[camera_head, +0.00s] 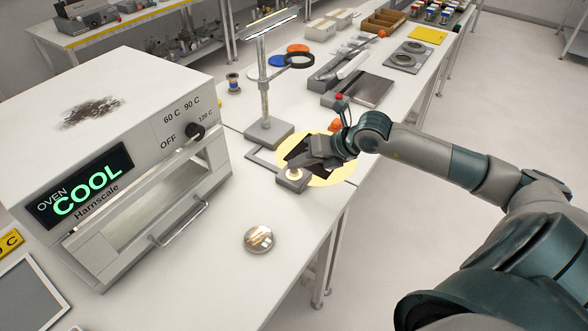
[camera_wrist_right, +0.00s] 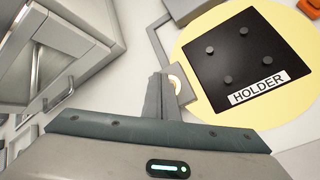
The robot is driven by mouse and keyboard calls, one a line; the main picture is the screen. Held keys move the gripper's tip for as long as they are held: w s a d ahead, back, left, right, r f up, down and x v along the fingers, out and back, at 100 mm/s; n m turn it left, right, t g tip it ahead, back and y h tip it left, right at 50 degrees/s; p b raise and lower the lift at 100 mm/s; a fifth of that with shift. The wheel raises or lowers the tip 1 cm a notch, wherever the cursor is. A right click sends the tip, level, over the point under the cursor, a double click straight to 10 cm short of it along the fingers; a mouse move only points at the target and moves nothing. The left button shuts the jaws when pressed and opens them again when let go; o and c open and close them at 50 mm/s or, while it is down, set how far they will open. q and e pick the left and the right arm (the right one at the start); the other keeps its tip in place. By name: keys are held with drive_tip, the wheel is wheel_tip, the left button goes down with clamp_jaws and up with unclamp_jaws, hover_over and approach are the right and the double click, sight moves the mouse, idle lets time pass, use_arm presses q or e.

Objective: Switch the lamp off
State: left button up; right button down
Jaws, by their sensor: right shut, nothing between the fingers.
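The lamp (camera_head: 264,95) stands on the bench with a tall post, a bright bar on top and a heavy grey base. A round pale-yellow patch (camera_head: 343,172) lies on the bench beside it. A small grey switch box (camera_head: 291,184) with a round cream button (camera_head: 295,173) sits at the lamp's front. My right gripper (camera_head: 304,165) is shut and empty, its tips right at the button. In the right wrist view the shut fingers (camera_wrist_right: 160,92) partly cover the button (camera_wrist_right: 175,82); I cannot tell whether they touch it. My left gripper is not in view.
A black plate marked HOLDER (camera_wrist_right: 248,60) lies on the yellow patch. The oven (camera_head: 120,170) reading COOL stands at left. A shiny round dish (camera_head: 258,239) lies near the front edge. A magnifier ring (camera_head: 300,60) and trays stand further back.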

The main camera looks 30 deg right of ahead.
drive_tip(key=shift+f+b, duration=0.3)
drive_tip(key=shift+f, duration=0.05)
idle(0.3)
drive_tip(key=shift+r, duration=0.1)
drive_tip(key=shift+r+p, duration=0.3)
drive_tip(key=shift+r, duration=0.4)
wheel_tip(320, 180, up, 6)
drive_tip(key=p, duration=0.3)
idle(0.6)
idle(0.6)
